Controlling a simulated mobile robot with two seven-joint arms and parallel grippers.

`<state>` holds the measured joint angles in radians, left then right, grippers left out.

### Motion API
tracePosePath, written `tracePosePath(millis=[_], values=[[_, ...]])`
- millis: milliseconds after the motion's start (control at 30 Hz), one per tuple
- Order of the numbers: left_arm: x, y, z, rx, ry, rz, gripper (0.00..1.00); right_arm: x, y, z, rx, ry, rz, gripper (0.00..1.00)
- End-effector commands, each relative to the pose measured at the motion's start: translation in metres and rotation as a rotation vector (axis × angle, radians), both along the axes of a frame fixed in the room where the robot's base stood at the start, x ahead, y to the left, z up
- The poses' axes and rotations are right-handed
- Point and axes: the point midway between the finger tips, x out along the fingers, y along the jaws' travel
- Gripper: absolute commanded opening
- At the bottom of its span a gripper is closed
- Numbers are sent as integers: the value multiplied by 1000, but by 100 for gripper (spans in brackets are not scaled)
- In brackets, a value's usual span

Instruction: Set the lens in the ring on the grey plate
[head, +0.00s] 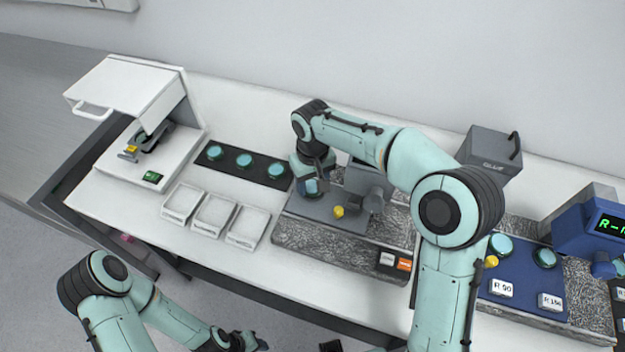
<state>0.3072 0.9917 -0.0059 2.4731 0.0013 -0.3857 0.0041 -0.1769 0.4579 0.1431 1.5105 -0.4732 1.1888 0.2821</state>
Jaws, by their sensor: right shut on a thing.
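My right gripper (318,183) is shut on a teal lens (311,188), low over the left part of the grey plate (318,207). The gripper covers part of the lens, and I cannot make out the ring under it. I cannot tell whether the lens touches the plate. A yellow knob (339,212) sits on the plate to the right of the lens. My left gripper (250,342) is at the bottom edge, away from the plate, and its fingers are too unclear to read.
Three teal lenses, one being the middle lens (244,160), lie on a black strip (230,157). White trays (214,216) stand in front. A white hooded instrument (130,90) is left. A blue plate (522,286) with lenses is right. My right arm hides part of the bench.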

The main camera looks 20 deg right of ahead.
Motion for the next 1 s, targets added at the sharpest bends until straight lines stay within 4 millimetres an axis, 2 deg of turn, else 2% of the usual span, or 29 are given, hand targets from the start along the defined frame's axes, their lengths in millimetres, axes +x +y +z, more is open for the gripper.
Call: tracePosePath(millis=[933,967,1000], values=[[-4,0,-6,0,4,0,43,-2,-1,-16,-3,11,-2,16],[-4,0,-6,0,4,0,43,-2,-1,-16,-3,11,-2,58],[-4,0,-6,0,4,0,43,-2,-1,-16,-3,11,-2,71]])
